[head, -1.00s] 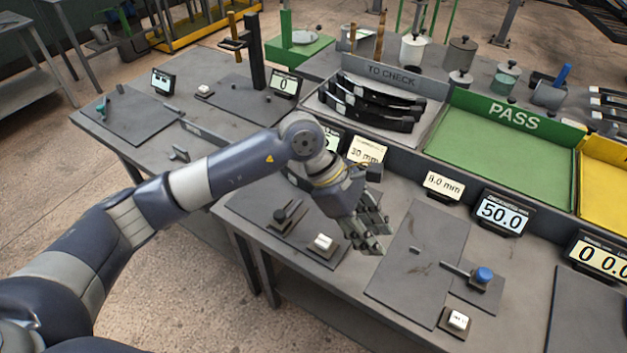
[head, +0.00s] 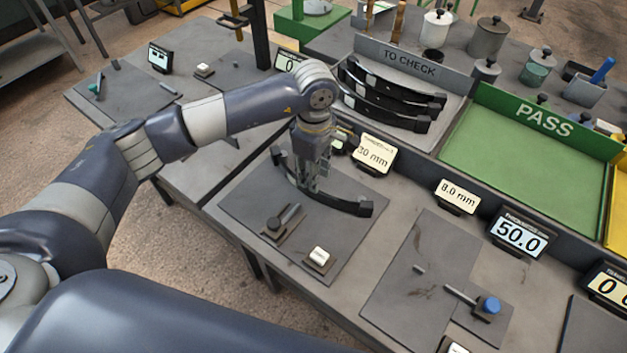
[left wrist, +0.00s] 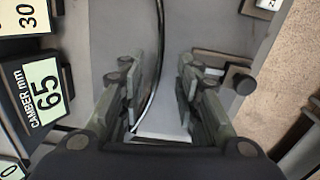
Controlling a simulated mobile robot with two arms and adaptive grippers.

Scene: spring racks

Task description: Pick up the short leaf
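A dark curved leaf (head: 342,204) with blocks at its ends lies on the grey plate (head: 245,205) on the near bench. My left gripper (head: 308,185) is over its middle and hides part of it. In the left wrist view the leaf (left wrist: 151,95) is a thin dark curve running down between the open fingers (left wrist: 160,95), closer to the left finger. A gap shows between the fingers; contact with the leaf cannot be told. More dark leaves (head: 390,108) lie in the TO CHECK tray (head: 447,120). My right gripper is not in view.
A small dark fixture (head: 281,222) and a white-topped button (head: 318,257) sit on the near side of the plate. The display reading 30 mm (head: 374,153) stands behind it. The green PASS tray (head: 530,165) is empty. A blue-knobbed gauge (head: 488,306) is at right.

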